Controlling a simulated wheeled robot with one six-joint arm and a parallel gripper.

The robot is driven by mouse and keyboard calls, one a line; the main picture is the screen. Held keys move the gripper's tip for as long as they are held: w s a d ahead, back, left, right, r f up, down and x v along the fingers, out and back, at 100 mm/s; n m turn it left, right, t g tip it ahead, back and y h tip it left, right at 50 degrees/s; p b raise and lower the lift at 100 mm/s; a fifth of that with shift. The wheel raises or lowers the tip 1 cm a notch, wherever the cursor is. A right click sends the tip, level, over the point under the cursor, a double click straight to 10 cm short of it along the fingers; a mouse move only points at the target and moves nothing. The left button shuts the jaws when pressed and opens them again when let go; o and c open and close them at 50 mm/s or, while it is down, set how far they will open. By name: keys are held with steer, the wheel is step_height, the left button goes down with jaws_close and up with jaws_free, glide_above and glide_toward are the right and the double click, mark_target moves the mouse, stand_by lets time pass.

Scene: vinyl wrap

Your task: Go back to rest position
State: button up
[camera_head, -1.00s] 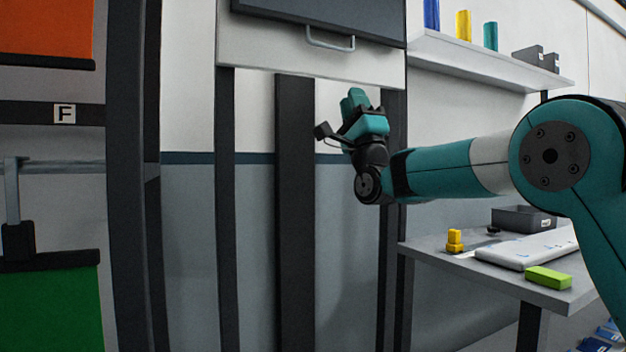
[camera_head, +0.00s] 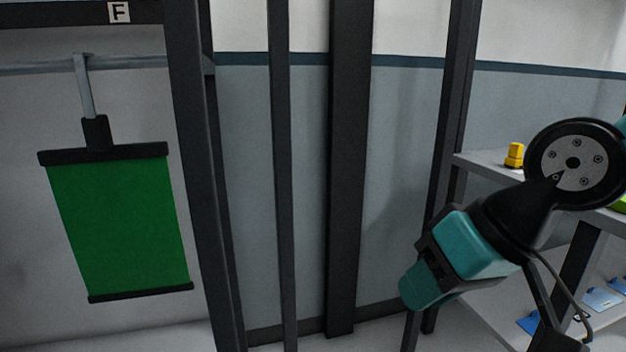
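My gripper (camera_head: 420,285) is at the lower right of the head view, teal and black, pointing down and to the left. Its fingers show only from the side, so I cannot tell whether they are open or shut. No held object shows at its tip. My arm's black and grey wrist joint is to the right of it, and the rest of the arm runs out of the right edge.
A green sheet (camera_head: 118,232) hangs from a rail at the left, under a label F (camera_head: 119,12). Dark upright posts (camera_head: 350,170) stand in the middle. A grey table (camera_head: 487,160) with a yellow item (camera_head: 514,155) is at the right, partly behind my arm.

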steer(key=s+d+f+n+g+h, duration=0.1)
steer(key=s+d+f+n+g, duration=0.15)
steer(key=s, duration=0.55)
step_height(320, 180, up, 21)
steer(key=p, duration=2.2)
steer(key=shift+s+h, duration=0.15)
steer(key=shift+h, duration=0.15)
steer(key=shift+g, duration=0.25)
